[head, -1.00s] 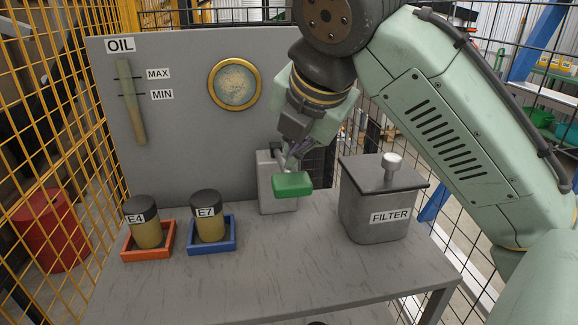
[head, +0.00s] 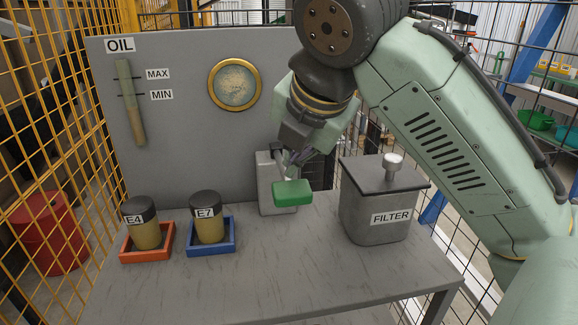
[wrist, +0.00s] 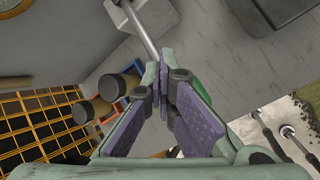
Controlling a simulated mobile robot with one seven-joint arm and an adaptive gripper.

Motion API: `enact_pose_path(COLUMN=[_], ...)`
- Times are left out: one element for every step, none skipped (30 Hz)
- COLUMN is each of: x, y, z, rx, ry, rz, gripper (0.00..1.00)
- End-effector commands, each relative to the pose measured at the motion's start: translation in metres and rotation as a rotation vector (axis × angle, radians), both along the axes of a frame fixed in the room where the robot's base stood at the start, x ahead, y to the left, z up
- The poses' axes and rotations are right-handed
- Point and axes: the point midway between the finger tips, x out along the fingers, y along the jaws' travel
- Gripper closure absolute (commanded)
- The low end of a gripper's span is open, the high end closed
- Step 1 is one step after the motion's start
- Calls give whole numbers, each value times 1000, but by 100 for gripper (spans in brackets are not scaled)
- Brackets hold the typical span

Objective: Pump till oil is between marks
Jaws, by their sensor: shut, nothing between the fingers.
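The oil sight tube (head: 131,103) stands on the grey panel under the OIL sign, beside the MAX label (head: 158,74) and MIN label (head: 162,95). Its lower part looks browner than its top; the exact oil level is too small to tell. The pump (head: 277,188) is a grey box on the table with a lever ending in a green handle (head: 292,194). My gripper (head: 291,167) is shut and empty, just above the handle. In the wrist view, the shut fingers (wrist: 160,76) largely hide the green handle (wrist: 206,95); whether they touch it I cannot tell.
A round gauge (head: 234,85) hangs on the panel. Jar E4 (head: 145,234) sits in an orange tray (head: 146,256), and jar E7 (head: 208,228) in a blue tray (head: 211,250). The FILTER box (head: 377,205) stands right of the pump. The front of the table is clear.

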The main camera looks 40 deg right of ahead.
Motion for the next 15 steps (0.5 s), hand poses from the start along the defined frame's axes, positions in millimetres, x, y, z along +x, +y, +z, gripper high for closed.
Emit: enact_pose_path(x=[0, 0, 0, 0, 0, 0, 0, -1, -1, -1, -1, -1, -1, -1, -1], y=[0, 0, 0, 0, 0, 0, 0, 1, 1, 1, 1, 1, 1, 1, 1], z=[-2, -2, -2, -3, -3, -3, -4, -4, -5, -5, -5, -6, -6, -6, -7], rx=[1, 0, 0, 0, 0, 0, 0, 0, 0, 0, 0, 0, 0, 0, 0], ry=[1, 1, 1, 1, 1, 1, 1, 1, 1, 1, 1, 1, 1, 1, 1], rz=[0, 1, 1, 1, 1, 1, 1, 1, 1, 1, 1, 1, 1, 1, 1], gripper=[100, 100, 100, 100, 100, 100, 100, 100, 100, 100, 100, 100, 100, 100, 100])
